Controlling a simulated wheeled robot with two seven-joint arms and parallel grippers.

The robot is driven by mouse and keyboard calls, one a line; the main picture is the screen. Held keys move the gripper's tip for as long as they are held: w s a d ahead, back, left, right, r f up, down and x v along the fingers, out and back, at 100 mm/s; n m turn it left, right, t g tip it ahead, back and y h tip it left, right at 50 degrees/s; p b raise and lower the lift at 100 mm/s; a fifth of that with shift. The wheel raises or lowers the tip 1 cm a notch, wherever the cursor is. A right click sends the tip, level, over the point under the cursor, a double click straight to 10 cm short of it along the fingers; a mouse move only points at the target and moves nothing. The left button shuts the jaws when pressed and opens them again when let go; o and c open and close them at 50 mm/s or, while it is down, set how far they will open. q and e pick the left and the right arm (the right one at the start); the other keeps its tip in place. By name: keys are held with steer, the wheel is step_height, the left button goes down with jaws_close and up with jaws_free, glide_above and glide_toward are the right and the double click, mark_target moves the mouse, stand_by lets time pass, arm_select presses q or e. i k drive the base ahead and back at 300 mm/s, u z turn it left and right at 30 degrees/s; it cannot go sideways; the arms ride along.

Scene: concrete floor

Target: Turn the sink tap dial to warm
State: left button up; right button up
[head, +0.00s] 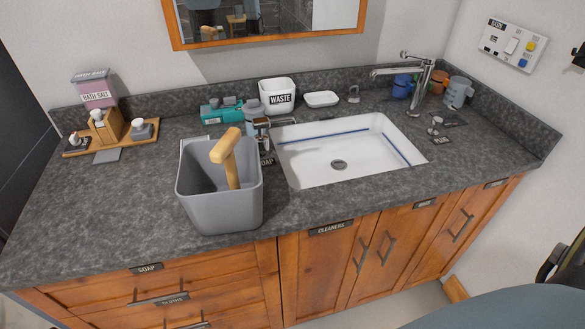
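The white sink basin (310,168) is set into the grey counter at right of centre, with a dark drain in its floor. A chrome tap (424,84) stands at the basin's back right corner. Its spout points left over the basin, and a small handle (404,54) shows on top. A small metal knob (435,126) stands on the counter right of the basin, by a label that seems to read PLUG. I cannot tell which part is the dial, and no warm mark is legible. Neither of my grippers is in view.
A grey bin (220,200) with a wooden handle stands left of the basin. A white wall panel (513,46) with coloured buttons hangs at upper right. The counter's front left is clear.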

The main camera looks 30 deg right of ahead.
mark_target(451, 110)
steer(key=z, duration=1.35)
